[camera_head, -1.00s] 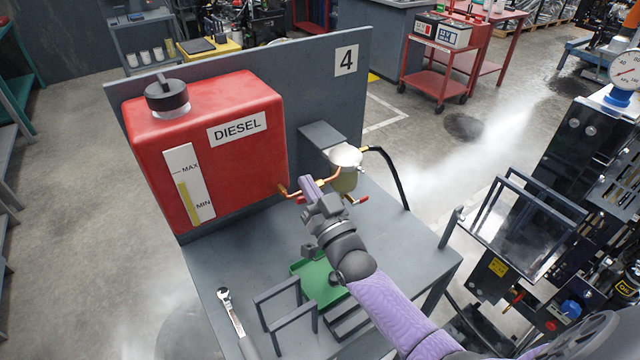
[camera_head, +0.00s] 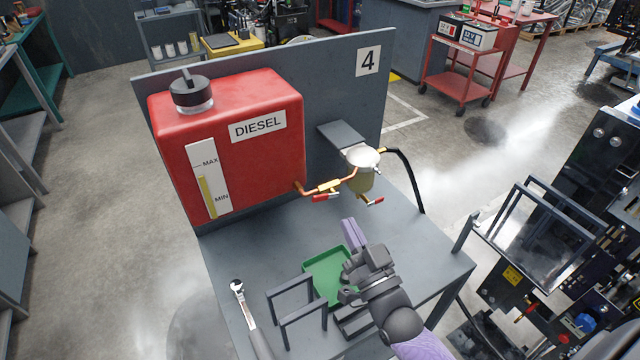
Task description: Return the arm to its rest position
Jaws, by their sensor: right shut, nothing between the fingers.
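My right gripper (camera_head: 350,232) is over the grey bench, its arm coming in from the lower right. Its purple fingers are shut with nothing between them, and they point up toward the fuel filter (camera_head: 361,178). The gripper is apart from the filter and its pipe. It partly covers the green tray (camera_head: 318,268) on the bench (camera_head: 238,252). My left gripper is not in view.
A red diesel tank (camera_head: 240,160) stands on the bench against a grey panel (camera_head: 345,105) marked 4. A ratchet (camera_head: 245,310) and grey frames (camera_head: 292,300) are at the front. Engine equipment (camera_head: 560,240) stands at right.

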